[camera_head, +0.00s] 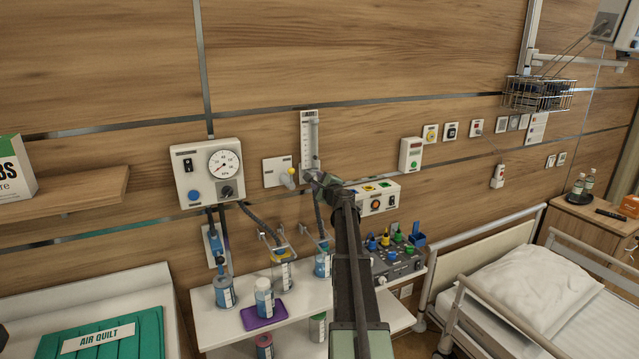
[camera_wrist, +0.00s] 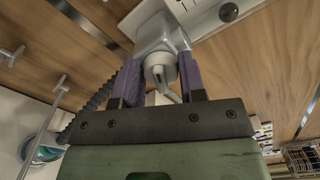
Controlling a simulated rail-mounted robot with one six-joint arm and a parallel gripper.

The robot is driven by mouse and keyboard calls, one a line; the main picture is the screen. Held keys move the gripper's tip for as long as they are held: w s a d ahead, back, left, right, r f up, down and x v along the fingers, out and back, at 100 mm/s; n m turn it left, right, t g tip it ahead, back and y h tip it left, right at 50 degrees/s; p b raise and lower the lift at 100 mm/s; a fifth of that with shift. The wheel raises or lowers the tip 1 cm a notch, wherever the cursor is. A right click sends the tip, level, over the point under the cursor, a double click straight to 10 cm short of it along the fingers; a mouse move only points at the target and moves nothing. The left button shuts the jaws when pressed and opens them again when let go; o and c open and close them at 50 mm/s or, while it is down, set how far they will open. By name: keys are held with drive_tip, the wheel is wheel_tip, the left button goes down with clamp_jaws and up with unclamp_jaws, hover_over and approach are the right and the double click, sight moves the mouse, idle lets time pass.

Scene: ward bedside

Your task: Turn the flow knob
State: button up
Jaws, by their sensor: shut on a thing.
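The flow meter (camera_head: 309,138) is a white upright scale with a clear tube on the wood wall, just left of my arm in the head view. Its pale grey body (camera_wrist: 155,30) fills the upper middle of the wrist view. The flow knob (camera_wrist: 158,70) is a light grey round piece on the body's near side. My gripper (camera_wrist: 160,80) is shut on it, with one purple finger on each side. In the head view my gripper (camera_head: 318,181) is at the foot of the flow meter, and my arm hides the knob.
A dark corrugated hose (camera_wrist: 96,100) runs beside my gripper. Bottles stand on the shelf (camera_head: 290,310) below.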

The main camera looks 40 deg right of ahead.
drive_tip(key=o, duration=0.9)
drive_tip(key=v, duration=1.1)
